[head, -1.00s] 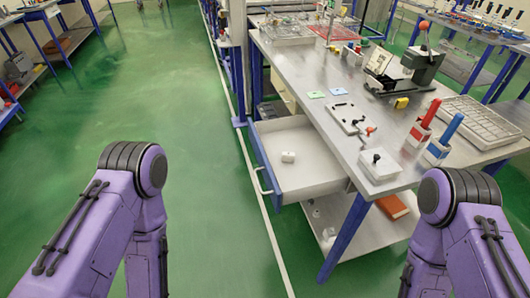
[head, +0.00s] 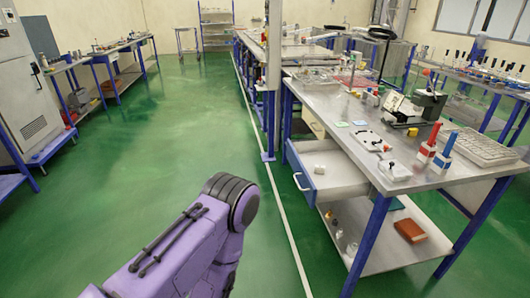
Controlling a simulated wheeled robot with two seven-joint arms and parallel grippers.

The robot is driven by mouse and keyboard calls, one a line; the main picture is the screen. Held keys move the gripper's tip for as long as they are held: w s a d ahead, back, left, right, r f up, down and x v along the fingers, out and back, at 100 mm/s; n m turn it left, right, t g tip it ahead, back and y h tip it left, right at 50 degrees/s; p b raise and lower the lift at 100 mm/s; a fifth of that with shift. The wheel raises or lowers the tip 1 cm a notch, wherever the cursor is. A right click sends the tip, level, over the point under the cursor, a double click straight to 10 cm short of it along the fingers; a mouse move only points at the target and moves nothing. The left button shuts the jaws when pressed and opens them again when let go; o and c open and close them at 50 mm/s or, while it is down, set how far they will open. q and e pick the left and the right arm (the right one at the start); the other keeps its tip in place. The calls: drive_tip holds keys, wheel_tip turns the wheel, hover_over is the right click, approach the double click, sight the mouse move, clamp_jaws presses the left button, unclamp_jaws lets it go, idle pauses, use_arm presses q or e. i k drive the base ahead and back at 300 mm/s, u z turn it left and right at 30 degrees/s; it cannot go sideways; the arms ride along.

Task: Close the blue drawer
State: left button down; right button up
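The blue drawer (head: 303,177) sticks out open from the left side of the metal workbench (head: 372,121). Its front is blue with a pale bar handle (head: 300,182), and its inside is light grey. My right arm and gripper are not in view.
The bench's lower shelf (head: 374,258) holds a brown box (head: 410,230) and small parts. Red and blue handled tools (head: 428,145) stand on the bench top. Green floor (head: 150,120) is clear left of the drawer. Another bench (head: 105,55) stands far left.

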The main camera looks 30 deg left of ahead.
sight(342, 179)
drive_tip(key=u, duration=0.7)
drive_tip(key=i, duration=0.7)
drive_tip(key=u, duration=0.45)
drive_tip(key=i, duration=0.8)
drive_tip(key=z, duration=0.4)
